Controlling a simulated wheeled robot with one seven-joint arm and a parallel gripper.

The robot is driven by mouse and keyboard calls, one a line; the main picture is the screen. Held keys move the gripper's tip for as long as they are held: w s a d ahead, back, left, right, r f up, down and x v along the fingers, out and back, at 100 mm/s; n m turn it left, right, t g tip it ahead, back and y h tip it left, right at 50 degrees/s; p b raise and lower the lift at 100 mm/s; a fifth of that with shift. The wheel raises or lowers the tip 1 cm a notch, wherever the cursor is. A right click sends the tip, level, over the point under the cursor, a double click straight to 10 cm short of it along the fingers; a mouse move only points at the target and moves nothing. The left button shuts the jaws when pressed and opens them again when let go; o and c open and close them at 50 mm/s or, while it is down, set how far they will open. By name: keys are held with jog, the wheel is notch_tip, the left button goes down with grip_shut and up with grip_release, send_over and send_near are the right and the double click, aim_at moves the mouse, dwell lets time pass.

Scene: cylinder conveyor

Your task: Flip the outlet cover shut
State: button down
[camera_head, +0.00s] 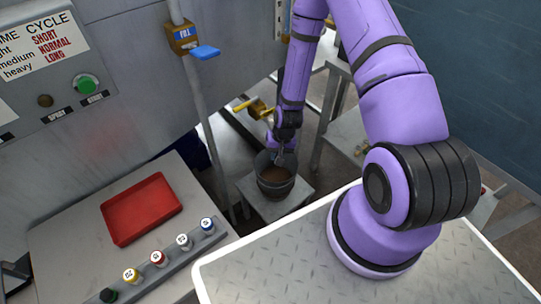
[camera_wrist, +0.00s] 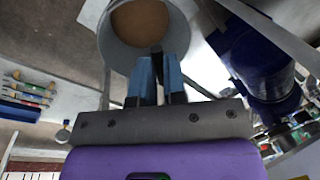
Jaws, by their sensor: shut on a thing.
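My gripper (camera_head: 281,154) reaches down to a dark grey bucket (camera_head: 275,190) with brown contents. In the wrist view, my gripper's two blue fingers (camera_wrist: 158,78) are close together at the near edge of the bucket (camera_wrist: 112,45), with a dark strip of its rim between them. The bucket stands on a small grey stand (camera_head: 296,205) in the head view. A brass-yellow fitting with a lever (camera_head: 257,108) sits just behind my gripper. I cannot make out the outlet cover for certain; my arm hides part of that area.
A blue-handled valve (camera_head: 183,38) is on a vertical pipe at upper left. A dark blue cylinder (camera_wrist: 262,65) is close at right in the wrist view.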

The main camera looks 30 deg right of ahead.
jog(key=shift+w+d+n, duration=0.25)
jog(key=shift+d+n, duration=0.7)
jog(key=shift+n, duration=0.25)
jog(key=c, duration=1.2)
grip_release()
jog(key=shift+o, duration=0.2)
notch_tip(320, 180, up, 11)
jog(key=d, duration=0.2)
jog(key=shift+s+f, duration=0.2)
